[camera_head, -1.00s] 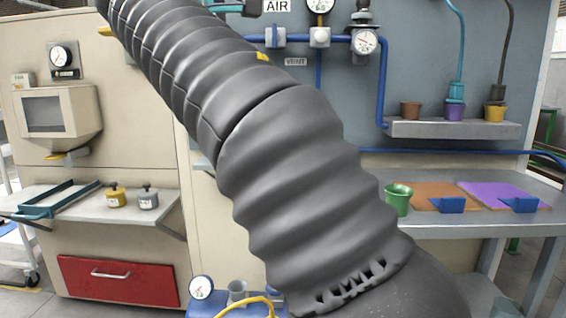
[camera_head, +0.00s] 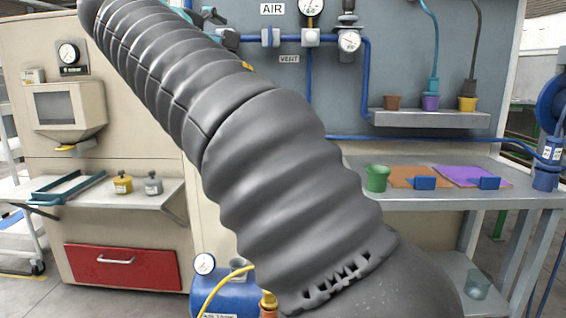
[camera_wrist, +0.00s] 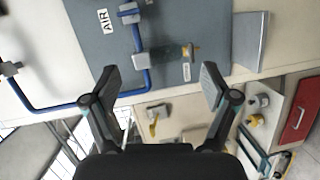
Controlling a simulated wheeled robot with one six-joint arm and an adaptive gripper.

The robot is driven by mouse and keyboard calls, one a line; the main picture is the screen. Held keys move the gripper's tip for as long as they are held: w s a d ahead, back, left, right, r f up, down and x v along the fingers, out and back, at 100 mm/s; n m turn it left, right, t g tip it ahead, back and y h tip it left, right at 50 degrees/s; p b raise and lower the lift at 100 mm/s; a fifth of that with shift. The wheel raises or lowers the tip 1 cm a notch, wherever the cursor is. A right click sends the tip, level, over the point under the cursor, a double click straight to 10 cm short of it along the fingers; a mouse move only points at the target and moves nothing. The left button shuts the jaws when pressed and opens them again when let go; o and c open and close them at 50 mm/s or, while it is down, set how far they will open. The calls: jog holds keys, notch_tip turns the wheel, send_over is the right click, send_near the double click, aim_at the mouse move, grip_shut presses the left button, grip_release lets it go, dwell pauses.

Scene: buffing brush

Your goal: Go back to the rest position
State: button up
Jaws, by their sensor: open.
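My gripper (camera_wrist: 160,84) is open in the wrist view, its two dark fingers spread wide with nothing between them. Beyond the fingers is the grey-blue wall panel (camera_wrist: 95,45) with its AIR label and blue pipe, seen turned on its side. In the head view my dark ribbed arm crosses the middle from lower right to upper left. The gripper's fingers cannot be made out there. No buffing brush can be made out.
A green cup (camera_head: 376,178) and orange and purple mats (camera_head: 470,176) lie on the right bench (camera_head: 425,200). A grey shelf (camera_head: 430,119) holds small pots. The left shelf (camera_head: 125,193) holds a teal frame and weights. A blue tank (camera_head: 225,297) stands low.

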jog(key=a+f+g+y, duration=0.2)
jog(key=a+f+y, duration=0.1)
jog(key=f, duration=0.8)
jog(key=s+d+f+m+g+y, duration=0.1)
jog(key=s+d+f+g, duration=0.15)
jog(key=f, duration=0.55)
jog(key=s+d+f+m+g, duration=0.15)
jog(key=d+f, duration=0.25)
jog(key=f, duration=0.4)
jog(key=s+d+f+m+g, duration=0.2)
jog(key=s+d+f+m, duration=0.3)
jog(key=s+d+f, duration=0.5)
jog(key=s+d+f+m+g+y, duration=0.1)
jog(key=s+d+f+m, duration=0.4)
jog(key=s+d+f, duration=0.5)
jog(key=shift+s+d+m+g, duration=0.35)
jog(key=shift+s+d+g, duration=0.35)
jog(key=shift+s+d, duration=1.65)
